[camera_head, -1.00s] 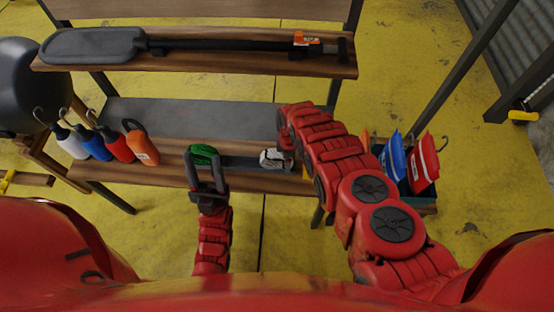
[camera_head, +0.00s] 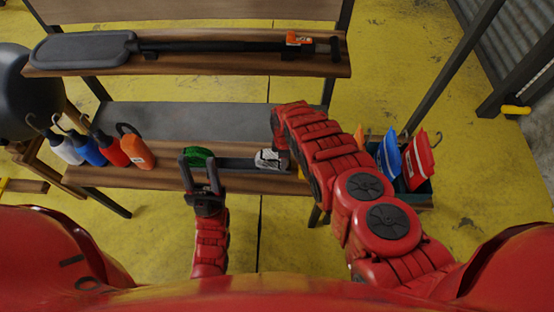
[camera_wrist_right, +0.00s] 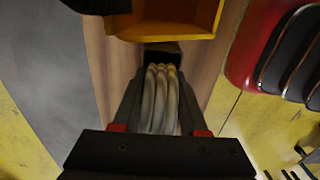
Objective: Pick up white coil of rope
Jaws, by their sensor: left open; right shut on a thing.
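The white coil of rope (camera_head: 270,160) is at the lower shelf (camera_head: 234,182), right of a green coil (camera_head: 199,155). In the right wrist view the pale rope strands (camera_wrist_right: 160,100) lie between the fingers of my right gripper (camera_wrist_right: 160,78), which is shut on them. In the head view my right arm hides most of that gripper. I cannot tell whether the coil is clear of the shelf. My left gripper (camera_head: 202,164) is open and empty, its fingers in front of the green coil.
A yellow bin (camera_wrist_right: 180,18) is close beyond the right fingertips. Several bottles, including an orange one (camera_head: 136,151), stand at the shelf's left. A paddle (camera_head: 85,47) lies on the upper shelf. Blue (camera_head: 389,157) and red (camera_head: 417,160) bags are at the right.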

